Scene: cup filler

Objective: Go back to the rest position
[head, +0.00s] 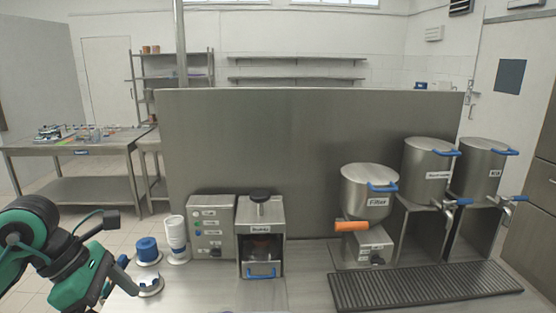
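My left arm comes in from the left, with its gripper (124,280) low over the counter's left end, close beside a white holder with a blue ring (151,285). Its fingers are small and seen at an angle, so I cannot tell whether they are open or shut, or whether they touch the holder. A blue cylinder (147,249) and a stack of white cups or lids (175,233) stand behind it on white round bases. My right gripper is not in view.
On the steel counter (308,290) stand a grey control box (212,226), a sealing machine with a blue handle (260,238), a filter funnel (368,190) and two tapped steel tanks (428,170), (482,168). A black drip grate (425,287) lies at front right. A steel panel (300,140) stands behind.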

